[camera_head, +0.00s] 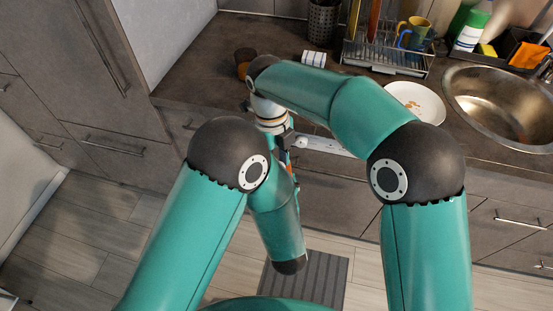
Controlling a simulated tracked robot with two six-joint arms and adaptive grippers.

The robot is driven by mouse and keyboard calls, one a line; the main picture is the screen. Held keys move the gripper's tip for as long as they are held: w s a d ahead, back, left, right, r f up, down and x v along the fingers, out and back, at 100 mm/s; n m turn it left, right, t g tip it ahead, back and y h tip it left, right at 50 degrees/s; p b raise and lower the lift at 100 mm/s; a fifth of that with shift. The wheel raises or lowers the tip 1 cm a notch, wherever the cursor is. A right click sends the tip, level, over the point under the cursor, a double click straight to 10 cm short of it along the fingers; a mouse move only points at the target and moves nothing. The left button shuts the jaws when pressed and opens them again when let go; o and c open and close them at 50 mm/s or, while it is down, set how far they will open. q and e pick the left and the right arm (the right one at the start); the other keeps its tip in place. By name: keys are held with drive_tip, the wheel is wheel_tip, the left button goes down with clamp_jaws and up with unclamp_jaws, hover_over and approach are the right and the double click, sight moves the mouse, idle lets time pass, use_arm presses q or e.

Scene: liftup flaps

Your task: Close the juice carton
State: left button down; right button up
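I cannot make out a juice carton for certain. A white and grey object with a round white knob (322,145) shows at the counter's front edge, partly behind my arms. It may be the carton, but I cannot tell. My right arm reaches left across the view, and its wrist bends down over the counter edge. Dark parts below that wrist may be my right gripper (285,141); its fingers are hidden. A small orange patch shows just below them. My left arm comes in from the left, and its gripper does not show.
A brown jar (243,62) and a small white ribbed object (313,58) stand on the counter (205,68). A dish rack (385,58), a plate with crumbs (414,102) and a sink (500,103) are to the right. A striped mat (325,278) lies on the floor.

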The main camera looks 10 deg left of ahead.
drive_tip(key=shift+w+r, duration=0.1)
drive_tip(key=shift+w, duration=0.05)
drive_tip(key=o, duration=0.7)
drive_tip(key=shift+r, duration=2.2)
drive_tip(key=shift+c, duration=0.3)
